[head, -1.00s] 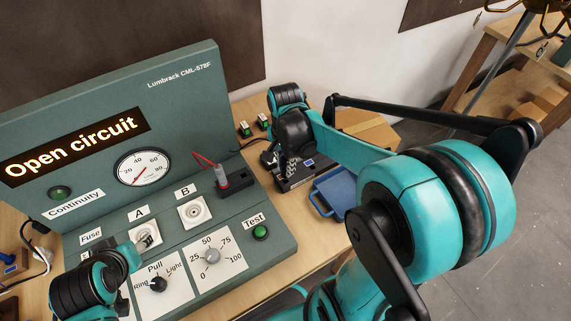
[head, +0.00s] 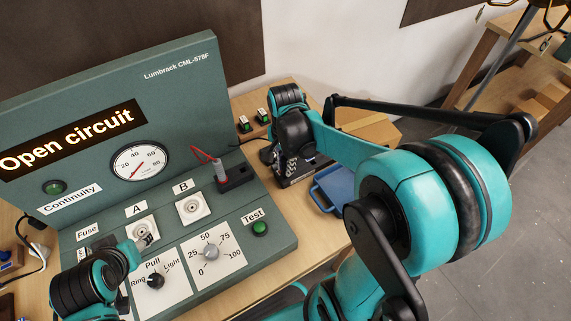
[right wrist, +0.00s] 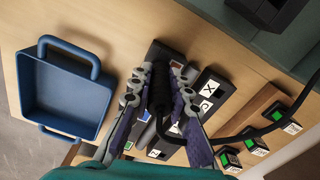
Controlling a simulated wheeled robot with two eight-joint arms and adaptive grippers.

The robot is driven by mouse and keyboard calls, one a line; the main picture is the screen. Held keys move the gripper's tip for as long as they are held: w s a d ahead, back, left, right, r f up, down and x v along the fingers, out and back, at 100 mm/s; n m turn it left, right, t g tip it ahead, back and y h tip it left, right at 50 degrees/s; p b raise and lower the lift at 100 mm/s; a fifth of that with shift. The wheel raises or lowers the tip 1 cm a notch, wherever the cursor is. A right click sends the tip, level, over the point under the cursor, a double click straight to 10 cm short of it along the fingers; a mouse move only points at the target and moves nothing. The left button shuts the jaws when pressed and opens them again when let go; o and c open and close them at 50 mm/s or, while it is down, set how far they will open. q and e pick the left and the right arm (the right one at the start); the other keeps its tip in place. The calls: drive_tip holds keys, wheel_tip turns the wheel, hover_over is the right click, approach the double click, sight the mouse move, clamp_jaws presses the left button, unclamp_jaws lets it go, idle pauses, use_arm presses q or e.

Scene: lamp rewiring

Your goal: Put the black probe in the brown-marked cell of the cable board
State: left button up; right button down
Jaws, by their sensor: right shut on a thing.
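My right gripper (right wrist: 160,95) is shut on the black probe (right wrist: 158,85), which shows as a dark stem between the fingers in the right wrist view. A black cable (right wrist: 225,138) runs off to the right. The gripper and probe are over the dark cable board (right wrist: 212,90), which has white-marked cells and a blue patch. Whether the probe touches the board is unclear. In the head view my left gripper (head: 147,241) is beside socket A on the panel; its jaw opening is unclear.
The green test panel (head: 275,235) reads "Open circuit". A red-wired probe (head: 221,171) stands in its dark holder. A blue tray (right wrist: 65,90) lies left of the board in the wrist view. Several green-topped blocks (right wrist: 256,147) are at its right.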

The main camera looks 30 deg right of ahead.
drive_tip(key=shift+f+b, duration=0.4)
drive_tip(key=shift+f, duration=0.1)
idle(0.7)
drive_tip(key=c, duration=1.3)
unclamp_jaws()
drive_tip(key=shift+c, duration=0.2)
wheel_tip(320, 180, up, 12)
drive_tip(key=shift+s+a+f+n, duration=0.15)
drive_tip(key=shift+s+a+n, duration=0.1)
drive_tip(key=shift+n, duration=0.15)
drive_tip(key=s+a+f+n+t, duration=0.4)
drive_tip(key=s+a+n+t, duration=0.2)
drive_tip(key=n, duration=0.7)
drive_tip(key=shift+a+f+n+t, duration=0.15)
drive_tip(key=shift+f+n+t, duration=0.25)
drive_tip(key=shift+t, duration=0.2)
